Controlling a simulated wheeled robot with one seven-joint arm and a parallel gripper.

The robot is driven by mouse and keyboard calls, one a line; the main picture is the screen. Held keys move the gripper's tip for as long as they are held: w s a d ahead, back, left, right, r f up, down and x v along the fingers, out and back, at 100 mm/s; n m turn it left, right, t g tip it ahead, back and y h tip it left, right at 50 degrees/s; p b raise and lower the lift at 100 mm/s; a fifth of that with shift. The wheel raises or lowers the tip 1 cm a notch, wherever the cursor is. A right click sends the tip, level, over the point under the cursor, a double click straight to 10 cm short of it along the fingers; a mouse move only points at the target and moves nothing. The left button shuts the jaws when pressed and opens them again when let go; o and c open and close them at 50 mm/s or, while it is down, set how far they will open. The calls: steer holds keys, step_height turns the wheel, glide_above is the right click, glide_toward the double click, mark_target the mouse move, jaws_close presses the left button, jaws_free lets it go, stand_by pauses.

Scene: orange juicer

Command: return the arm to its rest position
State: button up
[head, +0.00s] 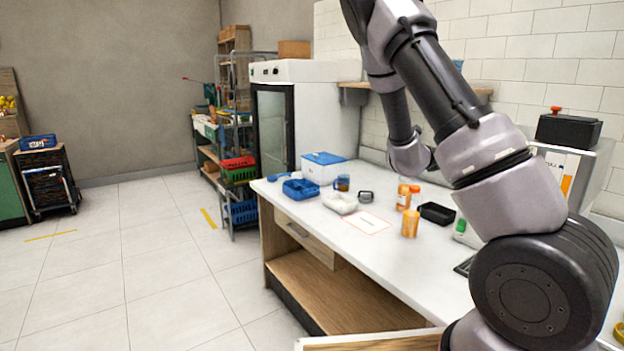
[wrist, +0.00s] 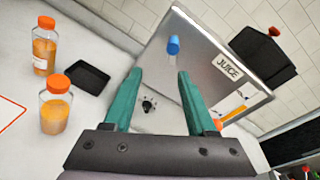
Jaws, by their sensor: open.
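My arm rises over the right half of the head view and bends down toward the counter. My gripper (wrist: 155,88) shows in the wrist view with two green fingers spread apart and nothing between them. The fingers point toward the front of the silver juicer (wrist: 205,70), which has a JUICE label, a blue spout and a dark knob. I cannot tell how far the fingertips are from it. In the head view the gripper is hidden behind my arm, and the juicer (head: 597,165) is partly covered by it.
On the white counter (head: 340,245) stand orange-capped juice bottles (head: 410,224), a black tray (head: 437,213), a white tray (head: 340,203), a blue bin (head: 300,189) and a blue-lidded box (head: 324,168). A white fridge (head: 325,100) stands behind.

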steer(key=s+a+r+n+y, duration=0.5)
steer(key=a+r+n+y, duration=0.15)
steer(key=a+n, duration=0.3)
steer(key=s+a+r+n+y, duration=0.5)
steer(key=a+n+y, duration=0.3)
steer(key=n, duration=0.3)
steer(key=s+a+r+n+g, duration=0.1)
steer(key=s+a+r+n, duration=0.1)
steer(key=s+n, duration=0.6)
steer(key=s+a+r+n+g+y, duration=0.1)
steer(key=s+a+r+n, duration=0.1)
steer(key=s+n, duration=0.7)
steer(key=s+a, duration=0.1)
steer(key=s, duration=0.4)
steer(key=shift+s+a+r, duration=0.15)
steer(key=shift+s+a, duration=0.05)
steer(key=shift+a, duration=0.1)
